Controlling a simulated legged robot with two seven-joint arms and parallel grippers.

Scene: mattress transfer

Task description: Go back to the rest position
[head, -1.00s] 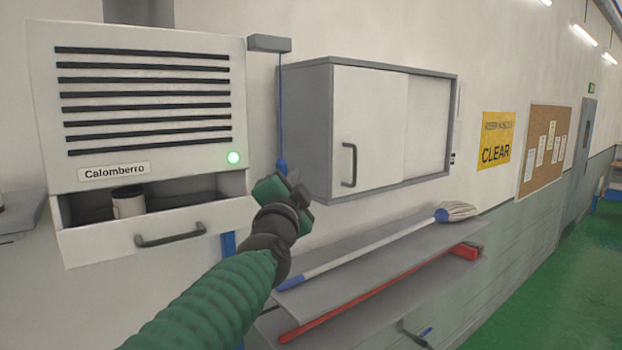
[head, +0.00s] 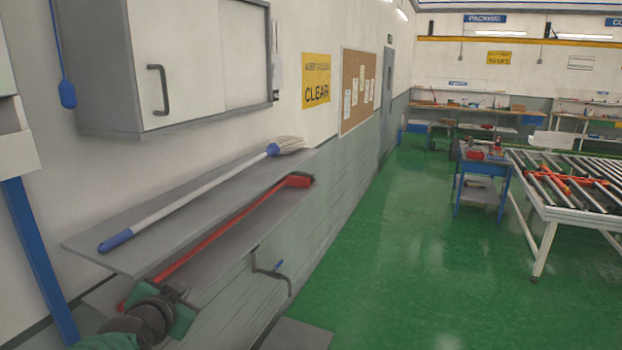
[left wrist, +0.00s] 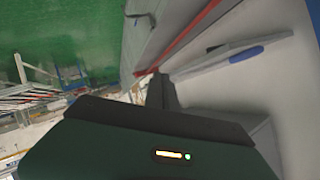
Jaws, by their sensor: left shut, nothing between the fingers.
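My left gripper (head: 172,302) shows at the bottom left of the head view, with a short piece of my green arm behind it. It is shut and empty, low in front of the wall shelves. In the left wrist view its dark body fills the lower part, and a red handle and a blue-tipped mop show beyond it. My right gripper is in neither view.
A mop (head: 200,198) lies on the upper grey shelf (head: 90,240), and a red-handled tool (head: 225,232) lies below it. A wall cabinet (head: 190,75) hangs above. A blue-ended cord (head: 66,92) hangs left. Green floor (head: 400,250) is clear; a roller table (head: 560,205) stands right.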

